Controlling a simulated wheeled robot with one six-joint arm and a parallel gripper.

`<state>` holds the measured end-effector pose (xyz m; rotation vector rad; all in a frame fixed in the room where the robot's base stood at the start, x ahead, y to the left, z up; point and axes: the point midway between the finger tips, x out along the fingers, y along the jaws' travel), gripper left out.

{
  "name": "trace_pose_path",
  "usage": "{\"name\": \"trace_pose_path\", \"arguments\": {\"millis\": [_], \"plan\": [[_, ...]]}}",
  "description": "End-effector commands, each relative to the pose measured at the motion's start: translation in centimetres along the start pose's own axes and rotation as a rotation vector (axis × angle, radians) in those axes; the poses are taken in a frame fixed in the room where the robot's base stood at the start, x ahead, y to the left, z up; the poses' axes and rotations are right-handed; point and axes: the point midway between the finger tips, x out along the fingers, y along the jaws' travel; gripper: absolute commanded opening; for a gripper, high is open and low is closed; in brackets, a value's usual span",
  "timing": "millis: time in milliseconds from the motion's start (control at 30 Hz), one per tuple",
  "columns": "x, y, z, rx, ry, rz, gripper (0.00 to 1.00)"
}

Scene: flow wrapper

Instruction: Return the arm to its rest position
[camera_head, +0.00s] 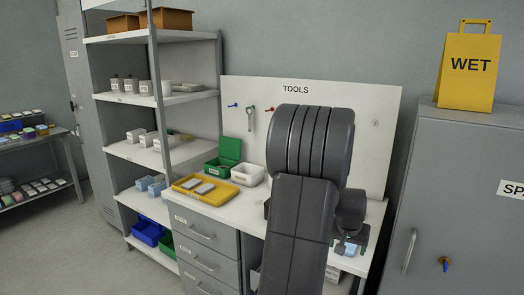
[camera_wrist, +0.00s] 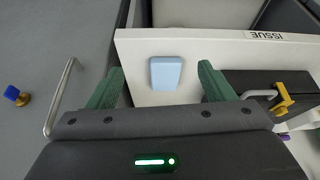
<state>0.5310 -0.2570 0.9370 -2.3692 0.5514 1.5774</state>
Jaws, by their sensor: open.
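My gripper (camera_wrist: 160,79) is open in the wrist view, with its two green fingers wide apart. A light blue block (camera_wrist: 165,73) lies on the white bench top (camera_wrist: 200,50), seen between the fingers with gaps on both sides. In the head view my dark arm rises in front of the bench and bends down on its right side. It hides most of my gripper there. A bit of the light blue block (camera_head: 350,248) shows low beside the arm, near the bench's right end.
A tool board (camera_head: 300,88) stands behind the bench. A yellow tray (camera_head: 205,192) and green box (camera_head: 222,165) sit left. Shelves (camera_head: 150,95) stand further left.

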Motion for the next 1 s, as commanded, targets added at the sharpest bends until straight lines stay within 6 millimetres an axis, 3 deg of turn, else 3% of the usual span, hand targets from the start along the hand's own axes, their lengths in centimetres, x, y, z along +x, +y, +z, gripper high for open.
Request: {"name": "trace_pose_path", "arguments": {"millis": [467,1000], "plan": [[2.1,-9.6,1.8,-0.150,0.001,-0.056,0.75],[3.4,-19.2,5.6,-0.308,0.002,-0.127,0.75]]}}
